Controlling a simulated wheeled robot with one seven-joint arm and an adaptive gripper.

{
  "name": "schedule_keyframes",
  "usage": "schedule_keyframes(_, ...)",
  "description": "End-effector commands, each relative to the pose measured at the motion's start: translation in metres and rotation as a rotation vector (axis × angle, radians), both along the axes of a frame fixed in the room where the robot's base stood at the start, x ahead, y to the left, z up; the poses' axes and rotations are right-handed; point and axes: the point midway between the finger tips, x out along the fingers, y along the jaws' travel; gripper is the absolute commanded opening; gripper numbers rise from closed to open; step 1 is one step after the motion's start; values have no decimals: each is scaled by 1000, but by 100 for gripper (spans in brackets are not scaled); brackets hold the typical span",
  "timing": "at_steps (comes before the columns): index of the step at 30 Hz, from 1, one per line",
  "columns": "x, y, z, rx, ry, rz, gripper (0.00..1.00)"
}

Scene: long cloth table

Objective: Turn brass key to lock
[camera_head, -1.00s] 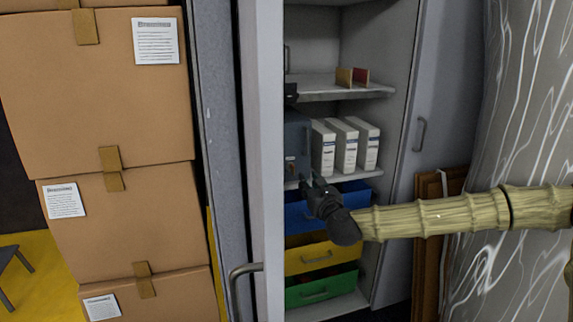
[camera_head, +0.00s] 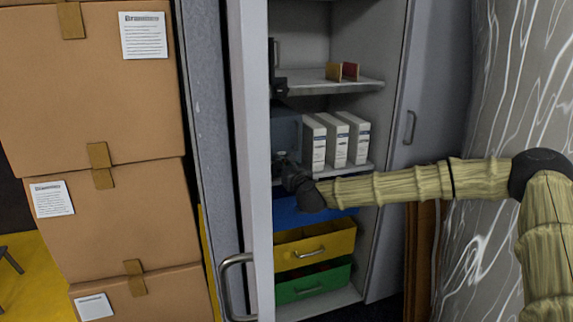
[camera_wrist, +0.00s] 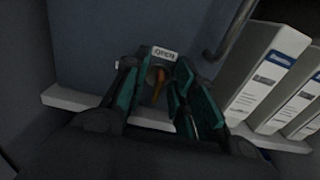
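The brass key (camera_wrist: 159,83) shows in the wrist view. It sticks out from the front of a blue-grey box (camera_wrist: 110,35), below a small white label reading OPEN (camera_wrist: 164,53). In the head view the box (camera_head: 286,130) stands on a cabinet shelf, and my gripper hides the key. My gripper (camera_wrist: 158,88) has its teal-lined fingers on either side of the key, with gaps showing between fingers and key; it looks open. In the head view my gripper (camera_head: 284,168) is at the lower front of the box.
White binders (camera_head: 337,140) stand right of the box. A metal handle (camera_wrist: 228,32) is on the box front. The cabinet's left door (camera_head: 250,150) stands close beside my gripper. Yellow (camera_head: 314,248) and green (camera_head: 313,285) drawers are below. Cardboard boxes (camera_head: 100,110) are stacked at left.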

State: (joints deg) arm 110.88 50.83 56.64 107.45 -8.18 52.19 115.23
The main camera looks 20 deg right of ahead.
Motion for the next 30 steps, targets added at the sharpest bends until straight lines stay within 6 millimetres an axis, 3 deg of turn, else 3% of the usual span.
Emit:
schedule_keyframes(5,0,-1,0,0,0,-1,27)
schedule_keyframes(9,0,-1,0,0,0,-2,1)
schedule_keyframes(10,-1,-2,0,0,0,-2,0)
schedule_keyframes(22,0,-3,1,-30,-2,-5,0)
schedule_keyframes(30,0,-1,1,-178,-8,-5,0)
